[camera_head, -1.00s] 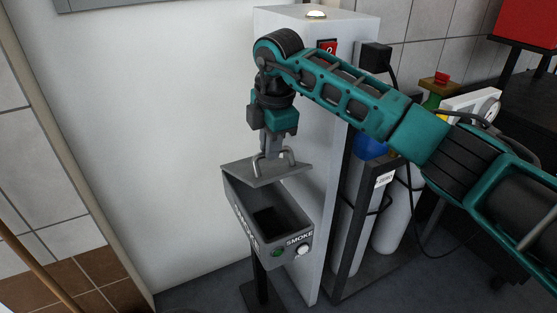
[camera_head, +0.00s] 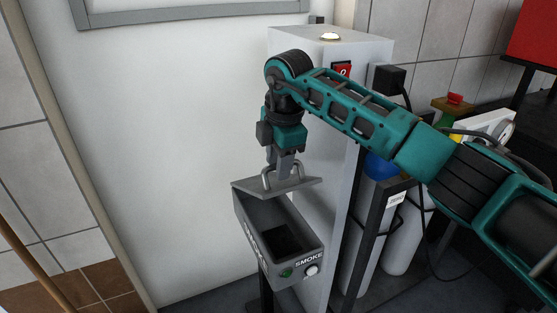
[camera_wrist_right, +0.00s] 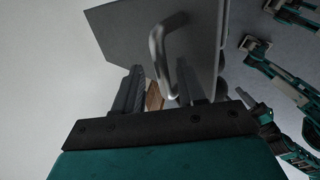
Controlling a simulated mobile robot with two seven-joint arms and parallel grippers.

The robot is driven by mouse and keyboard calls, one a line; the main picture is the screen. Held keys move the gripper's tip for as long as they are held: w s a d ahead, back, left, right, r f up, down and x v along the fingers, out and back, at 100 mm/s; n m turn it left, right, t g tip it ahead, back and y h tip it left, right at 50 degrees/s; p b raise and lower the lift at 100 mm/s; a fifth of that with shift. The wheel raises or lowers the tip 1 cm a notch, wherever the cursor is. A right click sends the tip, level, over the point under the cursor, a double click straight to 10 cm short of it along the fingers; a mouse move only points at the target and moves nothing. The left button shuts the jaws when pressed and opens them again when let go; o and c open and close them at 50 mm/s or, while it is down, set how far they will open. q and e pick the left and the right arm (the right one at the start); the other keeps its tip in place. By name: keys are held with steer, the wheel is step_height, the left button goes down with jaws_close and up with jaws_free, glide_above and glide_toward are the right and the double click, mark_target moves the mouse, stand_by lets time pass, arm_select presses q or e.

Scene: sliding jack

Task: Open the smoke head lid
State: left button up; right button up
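The grey smoke head box (camera_head: 300,258), marked SMOKE, stands in the middle of the head view with its dark inside showing. Its lid (camera_head: 244,187) is raised, swung up at the back of the box. A metal loop handle (camera_head: 267,177) sits on the lid. My right gripper (camera_head: 283,168) is at the handle from above. In the right wrist view, the lid (camera_wrist_right: 205,35) fills the top, and the handle (camera_wrist_right: 158,45) runs between the fingers of my right gripper (camera_wrist_right: 168,88). The fingers are apart, with gaps beside the handle.
A white cabinet (camera_head: 308,47) stands right behind the box. Gas cylinders (camera_head: 406,247) in a dark frame stand to its right, under my right arm. A white panel (camera_head: 165,150) is on the left. A brown stick (camera_head: 28,262) leans at lower left.

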step_height(320, 180, up, 13)
steer(key=s+d+p, duration=0.1)
steer(key=s, duration=0.1)
steer(key=shift+s+f, duration=0.15)
steer(key=shift+f, duration=0.05)
steer(key=shift+c, duration=0.5)
